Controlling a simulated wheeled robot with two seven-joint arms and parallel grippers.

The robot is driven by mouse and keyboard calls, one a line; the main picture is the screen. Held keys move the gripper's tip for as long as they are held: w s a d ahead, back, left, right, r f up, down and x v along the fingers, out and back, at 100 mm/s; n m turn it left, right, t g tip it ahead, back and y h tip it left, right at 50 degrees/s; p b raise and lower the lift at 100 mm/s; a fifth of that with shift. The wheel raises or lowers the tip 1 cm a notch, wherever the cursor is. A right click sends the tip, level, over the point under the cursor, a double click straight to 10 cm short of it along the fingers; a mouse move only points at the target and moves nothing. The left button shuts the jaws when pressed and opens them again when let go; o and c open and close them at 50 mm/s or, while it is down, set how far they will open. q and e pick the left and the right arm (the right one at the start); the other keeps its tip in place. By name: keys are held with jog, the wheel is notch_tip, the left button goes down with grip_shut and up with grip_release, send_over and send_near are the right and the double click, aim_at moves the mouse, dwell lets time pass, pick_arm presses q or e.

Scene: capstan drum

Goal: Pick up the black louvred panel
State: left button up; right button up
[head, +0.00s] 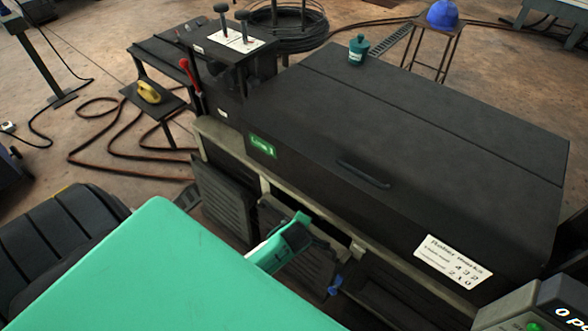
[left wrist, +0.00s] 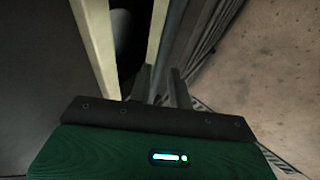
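A black louvred panel (head: 298,252) stands tilted against the lower front of the big black machine housing, partly hidden by my green left gripper (head: 308,238). In the left wrist view, the left gripper (left wrist: 160,88) has its two fingers apart. The edge of a dark louvred panel (left wrist: 205,38) runs up between or just beyond the fingertips; I cannot tell whether they touch it. Another black louvred panel (head: 223,200) leans further left along the same housing. My right gripper is not in view.
The black housing (head: 400,140) has a pale frame (head: 225,135) along its lower front. A blue knob (head: 335,285) sits low on the front, right of my gripper. A red hose (head: 95,155) lies on the floor at left. Bare floor (left wrist: 275,70) lies right of the panel.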

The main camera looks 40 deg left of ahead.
pick_arm(q)
jog(key=x, duration=0.5)
jog(key=shift+f, duration=0.25)
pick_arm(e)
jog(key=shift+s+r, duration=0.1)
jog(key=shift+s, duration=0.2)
pick_arm(q)
grip_shut()
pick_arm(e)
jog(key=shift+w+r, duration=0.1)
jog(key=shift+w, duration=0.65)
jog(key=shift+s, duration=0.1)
